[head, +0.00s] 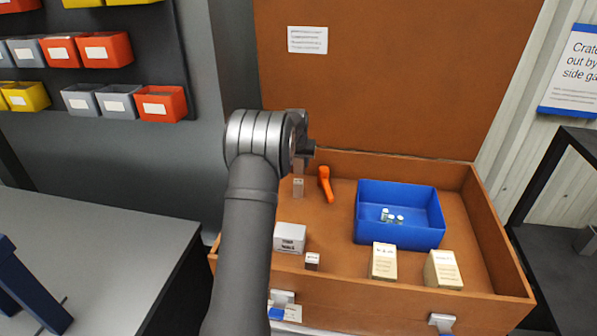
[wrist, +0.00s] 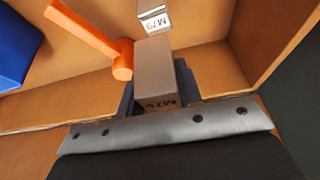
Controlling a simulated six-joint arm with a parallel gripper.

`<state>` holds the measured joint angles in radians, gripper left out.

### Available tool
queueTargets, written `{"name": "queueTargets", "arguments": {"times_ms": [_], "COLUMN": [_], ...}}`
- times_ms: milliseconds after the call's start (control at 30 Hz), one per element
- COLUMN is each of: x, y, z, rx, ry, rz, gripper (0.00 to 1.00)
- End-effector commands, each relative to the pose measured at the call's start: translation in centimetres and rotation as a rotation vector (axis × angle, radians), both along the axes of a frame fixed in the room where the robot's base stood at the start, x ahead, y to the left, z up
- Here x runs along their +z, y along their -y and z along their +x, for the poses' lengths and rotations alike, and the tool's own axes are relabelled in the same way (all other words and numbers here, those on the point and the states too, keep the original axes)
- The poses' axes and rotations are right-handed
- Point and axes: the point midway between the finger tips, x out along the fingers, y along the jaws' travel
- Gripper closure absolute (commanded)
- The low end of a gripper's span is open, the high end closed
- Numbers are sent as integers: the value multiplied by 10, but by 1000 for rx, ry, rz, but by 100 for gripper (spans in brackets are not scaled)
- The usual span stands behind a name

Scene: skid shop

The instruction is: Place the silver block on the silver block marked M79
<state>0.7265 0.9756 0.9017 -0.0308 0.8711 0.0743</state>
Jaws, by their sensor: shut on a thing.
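My gripper (head: 304,150) is shut on a silver block, low over the back left of the wooden crate. In the wrist view the held silver block (wrist: 155,65) sits between the fingers, with dark lettering on its near end that is hard to read. The arm and gripper hide part of the held block in the head view.
An orange tool (head: 325,184) lies just right of the block; it looks close to the held block in the wrist view. The crate (head: 340,242) also holds a blue bin (head: 400,235), a white box (head: 290,237), a small block (head: 312,261) and two cartons (head: 383,262).

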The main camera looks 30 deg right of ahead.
Motion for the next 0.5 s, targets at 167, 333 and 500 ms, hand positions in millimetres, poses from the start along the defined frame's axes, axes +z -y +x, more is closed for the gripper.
{"name": "queueTargets", "arguments": {"times_ms": [167, 333, 500], "x": [-8, -33, -43], "y": [-2, -2, -2], "z": [6, 5, 6], "rx": [1, 1, 2], "ry": [0, -1, 3], "rz": [0, 2, -1], "gripper": [96, 96, 96]}}
